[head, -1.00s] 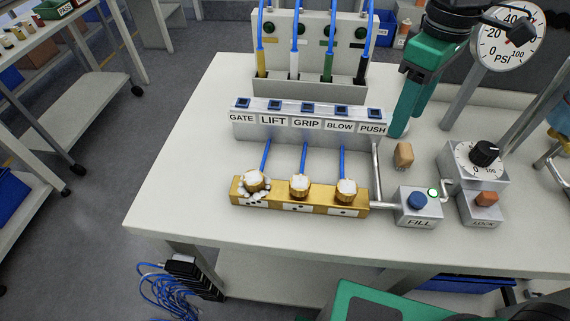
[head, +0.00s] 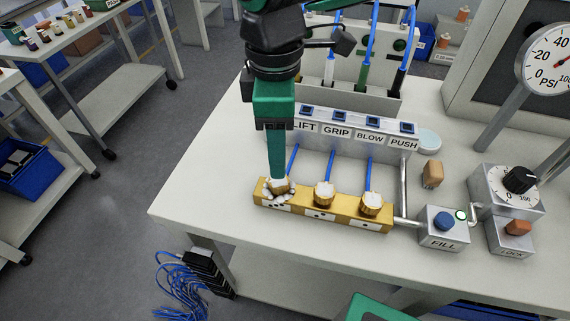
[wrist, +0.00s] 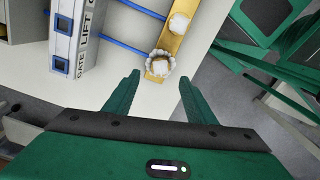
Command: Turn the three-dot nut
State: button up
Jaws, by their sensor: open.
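The three-dot nut (head: 279,187) is the leftmost of three brass nuts with white tops on a gold bar (head: 347,220). White foam-like lumps ring its base; the dots on its plate are small and hard to read. The nut also shows in the wrist view (wrist: 160,64), just beyond my fingertips and roughly midway between them. My gripper (wrist: 160,80) is open and empty. In the head view my gripper (head: 278,176) points down at this nut and partly hides it. I cannot tell the exact gap to it.
The middle nut (head: 323,194) and right nut (head: 371,204) stand close by on the bar. Blue tubes run back to a grey labelled block (head: 350,143). A FILL box (head: 443,230) stands right of the bar. Bare table lies left of the bar.

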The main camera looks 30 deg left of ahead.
aim_at(279, 183)
notch_tip(279, 183, down, 8)
jog(key=shift+r, duration=0.1)
dwell(0.4)
jog(key=c, duration=1)
